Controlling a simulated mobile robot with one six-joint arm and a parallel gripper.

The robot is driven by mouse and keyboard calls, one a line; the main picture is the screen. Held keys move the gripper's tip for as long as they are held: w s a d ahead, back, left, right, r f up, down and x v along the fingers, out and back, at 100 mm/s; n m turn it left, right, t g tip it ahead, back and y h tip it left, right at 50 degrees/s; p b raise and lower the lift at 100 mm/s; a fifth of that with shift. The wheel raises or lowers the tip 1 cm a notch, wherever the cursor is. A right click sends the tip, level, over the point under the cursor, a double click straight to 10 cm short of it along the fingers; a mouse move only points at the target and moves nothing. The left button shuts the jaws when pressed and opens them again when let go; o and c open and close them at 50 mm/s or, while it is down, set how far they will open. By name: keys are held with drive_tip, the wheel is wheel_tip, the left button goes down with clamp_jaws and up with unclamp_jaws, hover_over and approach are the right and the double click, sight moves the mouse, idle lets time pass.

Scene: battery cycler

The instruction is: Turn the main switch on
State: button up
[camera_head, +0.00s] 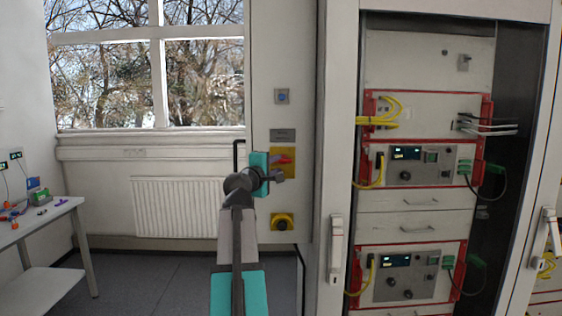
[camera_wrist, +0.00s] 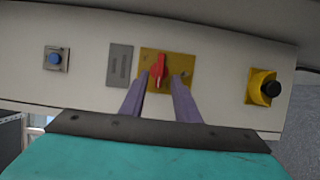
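The main switch (camera_wrist: 158,70) is a red rotary handle on a yellow plate (camera_wrist: 182,62), mounted on the light cabinet side panel. In the head view the red handle (camera_head: 282,160) is partly covered by my gripper (camera_head: 290,172). In the wrist view my gripper (camera_wrist: 164,80) is open, with one finger on each side of the red handle. The handle looks roughly in line with the fingers in that view. I cannot tell whether the fingers touch it.
A blue button (camera_head: 282,96) and a grey label plate (camera_head: 283,135) sit above the switch. A yellow and black knob (camera_head: 282,222) sits below. An open rack (camera_head: 410,228) with red-framed instruments stands right. A table (camera_head: 38,226) stands left.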

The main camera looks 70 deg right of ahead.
sight(282, 161)
drive_tip(key=shift+d+p, duration=0.55)
drive_tip(key=shift+d, duration=2.1)
clamp_jaws()
